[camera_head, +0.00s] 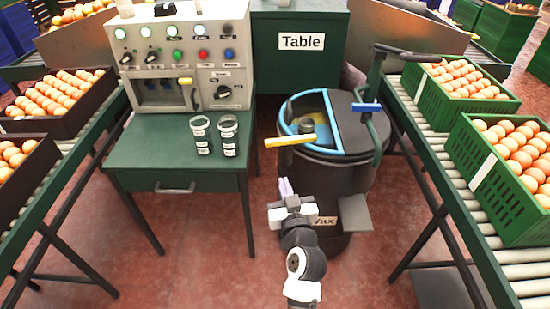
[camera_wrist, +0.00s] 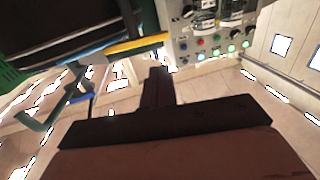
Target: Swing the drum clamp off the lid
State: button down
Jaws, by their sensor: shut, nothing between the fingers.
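The black drum (camera_head: 318,185) stands right of the green table, marked with a partly hidden "Wax" label. Its dark lid (camera_head: 358,130) covers the right part of the top; the left part is a blue-rimmed opening. A dark green bracket (camera_head: 381,130) with a blue grip (camera_head: 367,107) lies over the lid's right side; it looks like the clamp. A yellow bar (camera_head: 290,141) juts left from the drum's front rim. My gripper (camera_head: 286,188) is shut and empty, in front of the drum and below the yellow bar. The wrist view shows its fingers (camera_wrist: 158,86), the yellow bar (camera_wrist: 138,45) and the blue grip (camera_wrist: 80,98).
A grey plate (camera_head: 356,213) sticks out low on the drum. Floor in front is open.

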jog(key=p, duration=0.3)
send_near(273, 145)
jog(key=w, duration=0.2)
jog(key=w+a, duration=0.1)
jog(key=w, duration=0.2)
jog(key=shift+w+r, duration=0.1)
jog(key=shift+w, duration=0.05)
jog(key=shift+w+a+p, duration=0.15)
jog(key=shift+w+p, duration=0.15)
jog(key=shift+w, duration=0.4)
